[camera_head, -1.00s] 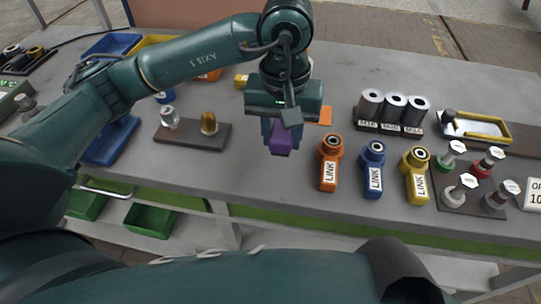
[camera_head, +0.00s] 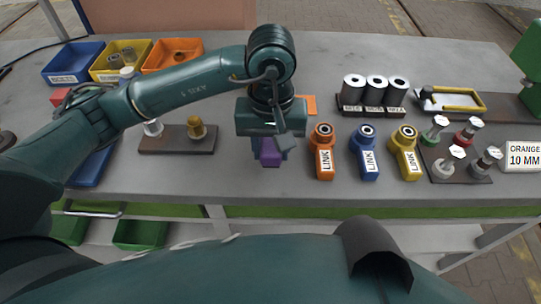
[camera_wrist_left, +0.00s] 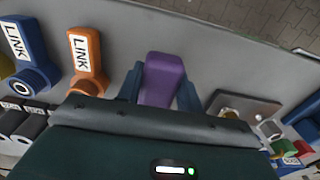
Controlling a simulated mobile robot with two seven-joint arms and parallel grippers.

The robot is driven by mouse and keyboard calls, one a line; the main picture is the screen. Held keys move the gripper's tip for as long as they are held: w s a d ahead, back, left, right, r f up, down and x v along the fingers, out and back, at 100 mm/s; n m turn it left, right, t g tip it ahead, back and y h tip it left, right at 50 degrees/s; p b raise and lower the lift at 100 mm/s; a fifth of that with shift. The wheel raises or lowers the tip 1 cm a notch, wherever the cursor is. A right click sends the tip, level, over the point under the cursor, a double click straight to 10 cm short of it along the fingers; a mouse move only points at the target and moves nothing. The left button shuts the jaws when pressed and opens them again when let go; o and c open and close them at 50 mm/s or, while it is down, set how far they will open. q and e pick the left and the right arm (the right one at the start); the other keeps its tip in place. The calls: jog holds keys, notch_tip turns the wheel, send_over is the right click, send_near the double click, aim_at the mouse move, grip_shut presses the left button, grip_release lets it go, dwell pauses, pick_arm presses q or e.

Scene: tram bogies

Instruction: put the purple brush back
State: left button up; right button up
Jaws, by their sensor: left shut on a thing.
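The purple brush (camera_head: 271,158) is between the fingers of my left gripper (camera_head: 268,150), which is shut on it. In the left wrist view the brush (camera_wrist_left: 162,80) shows as a purple block between the two blue-grey fingers (camera_wrist_left: 160,85). The gripper points down over the grey workbench (camera_head: 240,185), just left of the orange link (camera_head: 323,150). I cannot tell whether the brush touches the bench. An orange patch (camera_head: 310,103) on the bench is partly hidden behind my gripper. My right gripper is not in view.
A brown board with two fittings (camera_head: 178,140) lies to the left. Open bins (camera_head: 172,58) stand at the back left. Bench front is clear.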

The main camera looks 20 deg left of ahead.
pick_arm(q)
notch_tip(320, 180, down, 4)
jog(key=shift+r, duration=0.1)
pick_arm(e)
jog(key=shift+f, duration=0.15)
pick_arm(q)
jog(key=shift+f, duration=0.3)
jog(key=o, duration=1)
jog(key=shift+r, duration=0.1)
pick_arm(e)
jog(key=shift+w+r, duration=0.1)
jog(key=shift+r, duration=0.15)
pick_arm(q)
jog(key=shift+o, duration=0.2)
